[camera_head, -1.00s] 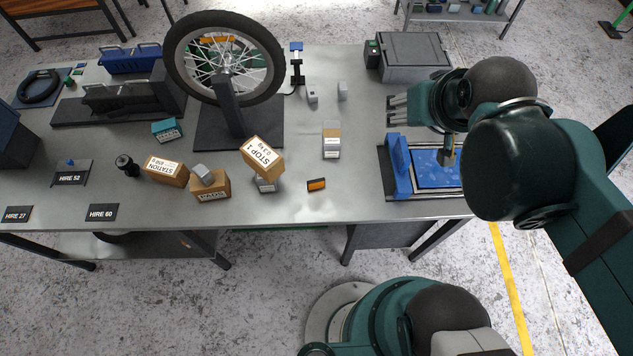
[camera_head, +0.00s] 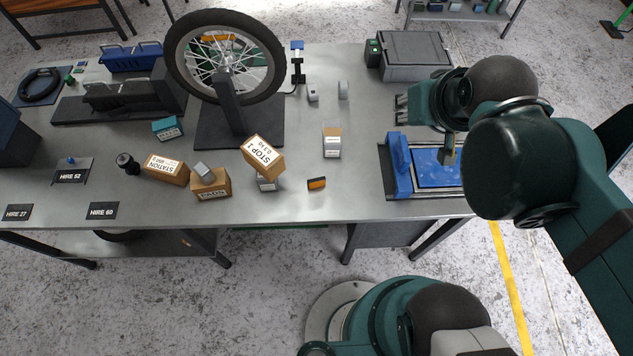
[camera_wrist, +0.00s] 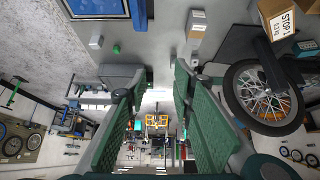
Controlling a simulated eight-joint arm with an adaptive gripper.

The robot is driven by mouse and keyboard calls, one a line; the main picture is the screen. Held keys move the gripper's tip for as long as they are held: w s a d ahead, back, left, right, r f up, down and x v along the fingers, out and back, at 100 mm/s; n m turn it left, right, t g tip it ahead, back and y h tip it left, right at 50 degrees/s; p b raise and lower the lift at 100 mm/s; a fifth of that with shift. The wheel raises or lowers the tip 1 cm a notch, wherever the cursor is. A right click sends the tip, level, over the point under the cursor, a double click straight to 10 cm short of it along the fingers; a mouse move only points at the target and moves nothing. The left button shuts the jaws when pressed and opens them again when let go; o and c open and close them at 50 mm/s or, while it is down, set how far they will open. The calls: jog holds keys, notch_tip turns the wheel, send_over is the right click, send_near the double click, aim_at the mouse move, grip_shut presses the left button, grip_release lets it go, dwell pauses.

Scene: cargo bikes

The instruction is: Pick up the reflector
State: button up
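The reflector (camera_head: 317,184) is a small orange block with a dark casing. It lies on the bare grey table near the front edge, right of the stacked boxes, in the head view. I cannot make it out in the wrist view. My gripper (camera_head: 402,108) is above the right part of the table, behind and to the right of the reflector and well apart from it. In the wrist view my gripper (camera_wrist: 152,85) shows two green ribbed fingers spread wide with nothing between them.
A tilted STOP 1 box (camera_head: 263,156) sits on the box pile left of the reflector. A small white-and-brown box (camera_head: 332,142) stands behind it. A blue tray (camera_head: 397,165) lies to the right. The wheel on its stand (camera_head: 228,105) rises at back left. Table around the reflector is clear.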

jog(key=f+n, duration=0.1)
jog(key=n+g+b, duration=0.7)
jog(key=n+b, duration=0.3)
jog(key=n, duration=0.9)
send_over(317, 179)
jog(key=f, duration=2.8)
jog(key=shift+w+a+f, duration=0.1)
jog(key=shift+w+f, duration=0.1)
jog(key=shift+f, duration=0.15)
jog(key=shift+s+f, duration=0.1)
jog(key=shift+f, duration=0.1)
jog(key=shift+f+b, duration=0.3)
jog(key=shift+f, duration=0.9)
jog(key=shift+s+f+b, duration=0.15)
jog(key=shift+f+b, duration=0.45)
jog(key=shift+f, duration=2)
